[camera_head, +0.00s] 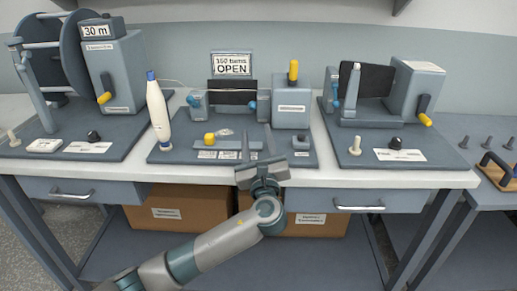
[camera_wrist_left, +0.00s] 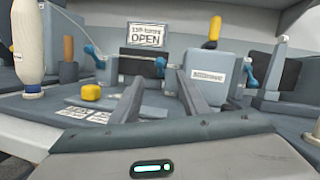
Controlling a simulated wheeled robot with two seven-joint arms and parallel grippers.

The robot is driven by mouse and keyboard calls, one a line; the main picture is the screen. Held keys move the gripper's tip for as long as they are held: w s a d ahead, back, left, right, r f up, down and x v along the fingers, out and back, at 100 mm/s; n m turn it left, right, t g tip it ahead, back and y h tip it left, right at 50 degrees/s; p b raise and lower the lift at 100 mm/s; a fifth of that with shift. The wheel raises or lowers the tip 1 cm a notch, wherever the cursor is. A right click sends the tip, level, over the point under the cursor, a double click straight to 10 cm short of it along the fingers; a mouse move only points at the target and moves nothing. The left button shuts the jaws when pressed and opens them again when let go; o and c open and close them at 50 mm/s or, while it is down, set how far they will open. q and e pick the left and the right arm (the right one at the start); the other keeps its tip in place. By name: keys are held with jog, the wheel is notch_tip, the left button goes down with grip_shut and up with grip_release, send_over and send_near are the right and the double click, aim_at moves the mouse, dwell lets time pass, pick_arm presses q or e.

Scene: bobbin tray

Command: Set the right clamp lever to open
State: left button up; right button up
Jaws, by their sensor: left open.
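In the head view the middle station has blue-knobbed levers: one at its left post (camera_head: 194,101) and one right of the dark panel (camera_head: 252,105), against the grey box (camera_head: 291,112). In the wrist view these two levers show at left (camera_wrist_left: 91,52) and near the centre (camera_wrist_left: 160,66). Another blue lever (camera_wrist_left: 276,70) shows to the right of the box. I cannot tell their set positions. My left gripper (camera_head: 257,131) is open and empty, with both fingers pointing away, in front of the middle station and apart from the levers. My right gripper is out of view.
A sign (camera_head: 232,64) reads OPEN behind the station. A yellow-tipped handle (camera_head: 293,72) stands upright on the box. A white bobbin-like bottle (camera_head: 158,112) and a yellow knob (camera_head: 209,139) stand at left. Other stations flank this one on the bench (camera_head: 420,180).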

pick_arm(q)
jog(key=v, duration=0.2)
jog(key=shift+s+f, duration=0.1)
jog(key=shift+s, duration=0.15)
jog(key=shift+s+d+f, duration=0.1)
jog(key=shift+s, duration=0.5)
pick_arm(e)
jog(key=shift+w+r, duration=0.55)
